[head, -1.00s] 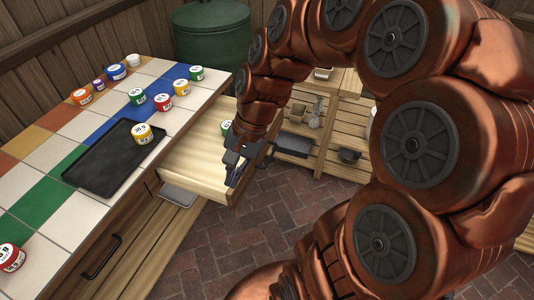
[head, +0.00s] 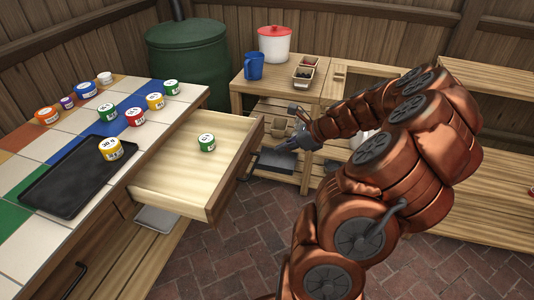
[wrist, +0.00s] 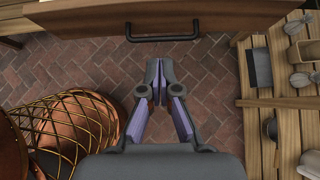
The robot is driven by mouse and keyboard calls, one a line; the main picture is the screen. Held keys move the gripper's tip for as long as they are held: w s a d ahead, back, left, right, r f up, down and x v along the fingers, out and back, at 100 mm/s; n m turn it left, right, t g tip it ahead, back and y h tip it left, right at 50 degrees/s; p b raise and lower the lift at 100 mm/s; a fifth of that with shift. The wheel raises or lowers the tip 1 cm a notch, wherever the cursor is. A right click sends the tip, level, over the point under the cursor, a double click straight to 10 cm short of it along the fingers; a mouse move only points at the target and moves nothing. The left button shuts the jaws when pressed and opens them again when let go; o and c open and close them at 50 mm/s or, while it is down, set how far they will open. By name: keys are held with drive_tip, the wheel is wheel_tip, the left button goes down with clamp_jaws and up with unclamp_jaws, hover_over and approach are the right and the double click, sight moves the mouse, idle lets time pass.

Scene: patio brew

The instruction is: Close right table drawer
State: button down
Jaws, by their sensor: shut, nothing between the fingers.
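The right table drawer (head: 190,185) is pulled out from the tiled table and stands open, with a green-lidded jar (head: 207,142) inside. Its dark bar handle (head: 248,166) is on the outer face. My gripper (head: 281,147) is outside the drawer, to the right of its front. In the wrist view my gripper (wrist: 159,72) has its fingertips together with nothing between them. They point at the drawer front (wrist: 90,18), a short gap below the handle (wrist: 162,38), and appear not to touch it.
The tiled table (head: 20,255) carries a black tray (head: 70,185) and several colored jars. Wooden shelves (head: 290,88) stand behind my gripper. Brick floor (head: 240,250) is open below the drawer.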

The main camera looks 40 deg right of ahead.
sight(243, 160)
drive_tip(key=x, duration=0.3)
drive_tip(key=r+x, duration=0.1)
drive_tip(key=x, duration=0.3)
drive_tip(key=w+x, duration=0.1)
drive_tip(key=x, duration=0.3)
drive_tip(key=shift+w+a+r, duration=0.1)
drive_tip(key=shift+a+r, duration=0.1)
drive_tip(key=shift+a, duration=0.2)
drive_tip(key=shift+w+a, duration=0.3)
drive_tip(key=shift+w, duration=0.2)
